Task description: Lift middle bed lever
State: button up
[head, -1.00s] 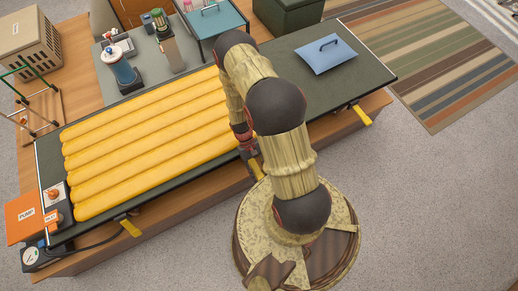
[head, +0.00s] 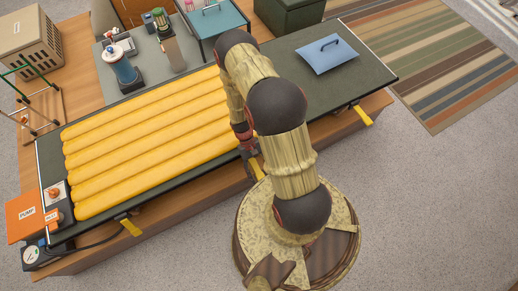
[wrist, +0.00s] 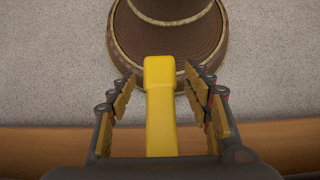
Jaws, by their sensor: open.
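The yellow middle bed lever (wrist: 161,112) points away from the wooden bed edge in the wrist view. My gripper (wrist: 160,84) is open, with one finger on each side of the lever and visible gaps between lever and fingers. In the head view my gripper (head: 250,160) is at the front edge of the bed (head: 285,85), mostly hidden by my arm. The middle lever is hard to make out there. A left yellow lever (head: 130,227) and a right yellow lever (head: 362,115) stick out from the same front edge.
A yellow ribbed pad (head: 150,140) covers the left part of the bed, and a blue pillow (head: 326,55) lies at the right.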

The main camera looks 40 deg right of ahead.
jog(key=v, duration=1.2)
